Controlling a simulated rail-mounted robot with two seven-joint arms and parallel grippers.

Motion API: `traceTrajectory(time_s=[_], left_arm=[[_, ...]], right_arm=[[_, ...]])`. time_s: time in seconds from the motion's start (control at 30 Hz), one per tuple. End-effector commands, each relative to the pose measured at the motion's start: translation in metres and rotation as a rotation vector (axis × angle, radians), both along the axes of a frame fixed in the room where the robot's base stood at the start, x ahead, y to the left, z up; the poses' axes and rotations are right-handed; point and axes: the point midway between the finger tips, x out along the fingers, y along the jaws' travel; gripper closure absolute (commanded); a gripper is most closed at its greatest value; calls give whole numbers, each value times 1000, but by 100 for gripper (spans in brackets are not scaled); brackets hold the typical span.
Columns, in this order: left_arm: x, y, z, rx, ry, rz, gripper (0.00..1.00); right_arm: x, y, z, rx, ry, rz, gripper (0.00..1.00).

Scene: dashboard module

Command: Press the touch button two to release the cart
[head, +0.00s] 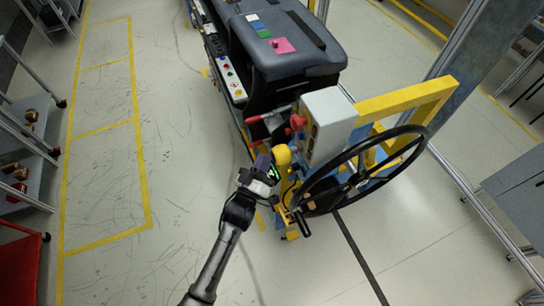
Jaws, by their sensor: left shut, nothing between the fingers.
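My left gripper (270,165) is at the centre of the head view, at the end of my arm that comes up from the bottom edge. It is shut and empty. A rounded yellow part (282,155) sits right beside its tip, below the grey control box; it may be a touch button, but no number can be read. I cannot tell whether the gripper touches it. The cart (246,110) carries the black dashboard module (280,50) and has a side strip of coloured buttons. My right gripper is out of view.
A grey control box (325,120) with a red knob (297,122) stands beside a large black steering wheel (360,172) and a yellow frame (410,100), close right of my gripper. Shelves (25,130) stand at far left. The floor between is clear, with yellow lines.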

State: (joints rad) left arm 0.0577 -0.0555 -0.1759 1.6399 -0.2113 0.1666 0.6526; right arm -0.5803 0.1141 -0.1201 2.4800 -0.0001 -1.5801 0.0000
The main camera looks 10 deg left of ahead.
Motion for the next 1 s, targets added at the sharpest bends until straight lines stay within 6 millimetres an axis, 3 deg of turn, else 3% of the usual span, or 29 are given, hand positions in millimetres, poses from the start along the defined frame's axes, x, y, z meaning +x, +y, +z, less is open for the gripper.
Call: traceTrajectory(time_s=[0.6, 1.0], left_arm=[[2, -3, 0, -1, 0, -1, 100], [-7, 10, 1, 1, 1, 0, 100]], right_arm=[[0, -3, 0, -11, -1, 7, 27], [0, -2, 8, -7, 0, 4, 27]])
